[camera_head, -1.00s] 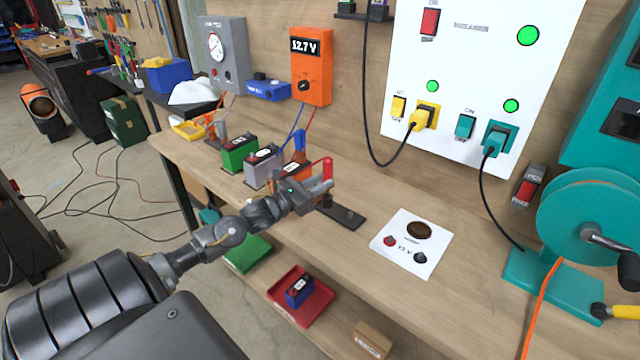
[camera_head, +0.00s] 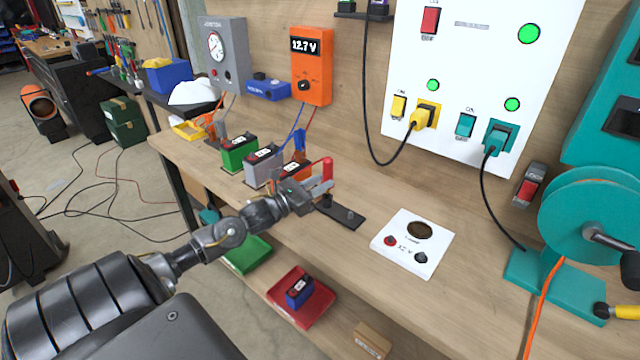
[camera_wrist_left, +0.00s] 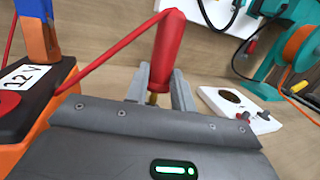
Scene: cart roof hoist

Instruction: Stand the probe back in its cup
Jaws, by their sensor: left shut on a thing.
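A red probe (camera_head: 328,170) stands roughly upright in my left gripper (camera_head: 320,188). In the left wrist view the red probe (camera_wrist_left: 168,50) is between the two grey fingers (camera_wrist_left: 158,88), which are shut on it. A little of its brass-coloured lower end shows, and a red lead runs off to the left. The gripper is over the front of the bench, just above the left end of a black plate (camera_head: 343,222) with small dark cups on it. I cannot tell whether the probe's tip is inside a cup. My right gripper is not in view.
An orange battery (camera_wrist_left: 45,105) with a blue upright piece stands close left of the gripper. Grey (camera_head: 263,168) and green (camera_head: 239,154) batteries stand beyond. The orange meter (camera_head: 311,68) reads 12.7 V. A white socket plate (camera_head: 400,258) lies to the right, with bare bench around it.

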